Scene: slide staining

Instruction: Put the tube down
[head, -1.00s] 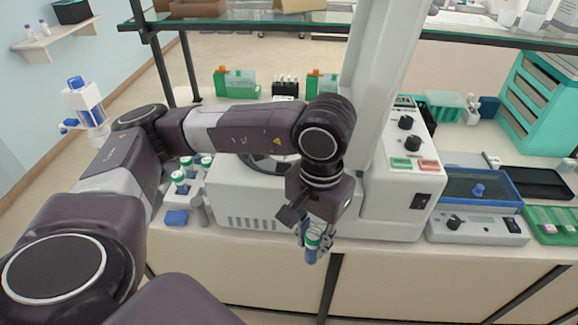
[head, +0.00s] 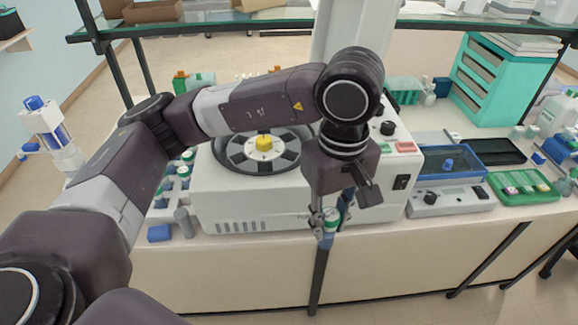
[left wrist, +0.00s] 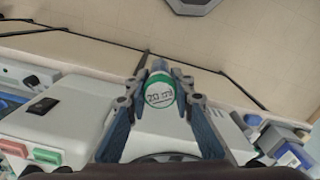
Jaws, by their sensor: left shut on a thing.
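My left gripper (head: 338,215) is shut on a tube (head: 327,239) with a green-rimmed white cap. It holds the tube in front of the bench's front edge, beside the front of the white centrifuge. In the left wrist view the cap of the tube (left wrist: 159,94) shows between the two fingertips (left wrist: 160,88), with marks on its white top. Most of the tube body is hidden by the fingers and cap. Several similar green-capped tubes (head: 183,173) stand at the left of the centrifuge. My right gripper is not in view.
The white centrifuge (head: 240,205) with a dark rotor and yellow knob fills the bench middle. A blue block (head: 159,233) lies at its left. A glass shelf (head: 240,22) crosses above.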

